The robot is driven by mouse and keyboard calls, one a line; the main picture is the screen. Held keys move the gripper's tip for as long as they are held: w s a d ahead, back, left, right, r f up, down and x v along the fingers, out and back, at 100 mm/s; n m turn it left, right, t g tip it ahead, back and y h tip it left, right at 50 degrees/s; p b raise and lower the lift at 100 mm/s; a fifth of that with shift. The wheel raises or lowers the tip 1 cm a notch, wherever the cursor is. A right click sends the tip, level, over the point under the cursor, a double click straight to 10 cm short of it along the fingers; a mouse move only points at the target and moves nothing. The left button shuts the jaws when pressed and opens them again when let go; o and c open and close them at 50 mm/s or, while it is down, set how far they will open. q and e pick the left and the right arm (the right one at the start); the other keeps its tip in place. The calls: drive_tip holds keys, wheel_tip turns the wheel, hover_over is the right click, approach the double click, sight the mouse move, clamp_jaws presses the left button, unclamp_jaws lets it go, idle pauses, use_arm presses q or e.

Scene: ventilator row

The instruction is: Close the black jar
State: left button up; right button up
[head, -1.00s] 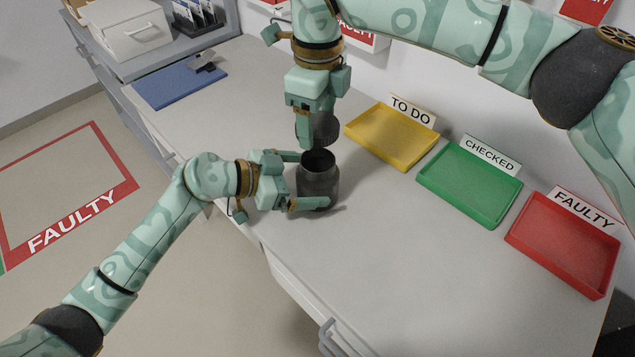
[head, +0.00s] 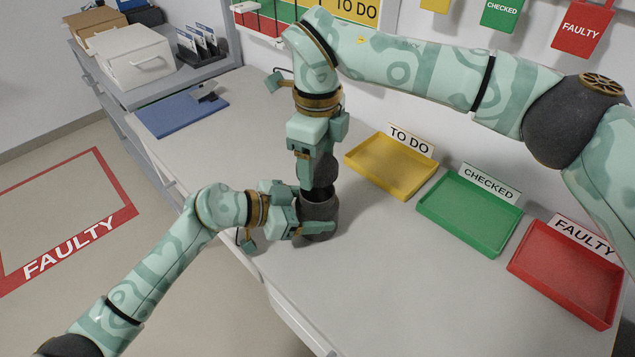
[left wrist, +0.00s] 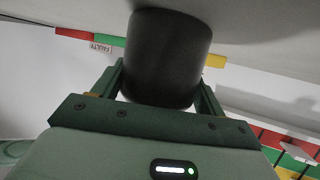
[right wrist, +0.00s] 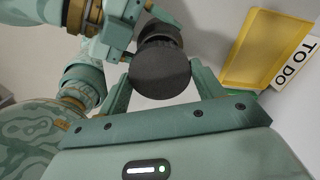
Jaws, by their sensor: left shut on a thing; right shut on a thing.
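The black jar (head: 318,212) stands upright on the grey worktop. My left gripper (head: 305,218) is shut around its body from the left; the jar also fills the space between the fingers in the left wrist view (left wrist: 165,60). My right gripper (head: 318,170) points down above the jar and is shut on the dark round lid (head: 326,166). In the right wrist view the lid (right wrist: 160,74) sits between the fingers, with part of the jar (right wrist: 160,35) behind it. The lid is very near the jar's mouth; I cannot tell if they touch.
Yellow TO DO (head: 375,183), green CHECKED (head: 440,228) and red FAULTY (head: 530,287) trays line the wall side. A blue board (head: 185,116) lies at the far end. The worktop (head: 390,265) right of the jar is clear.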

sight(324, 206)
drive_tip(key=shift+f, duration=1.4)
drive_tip(key=shift+f, duration=0.9)
drive_tip(key=shift+f, duration=0.5)
use_arm(q)
drive_tip(key=c, duration=0.5)
use_arm(e)
drive_tip(key=shift+f, duration=0.1)
drive_tip(key=m, duration=0.3)
drive_tip(key=o, duration=1)
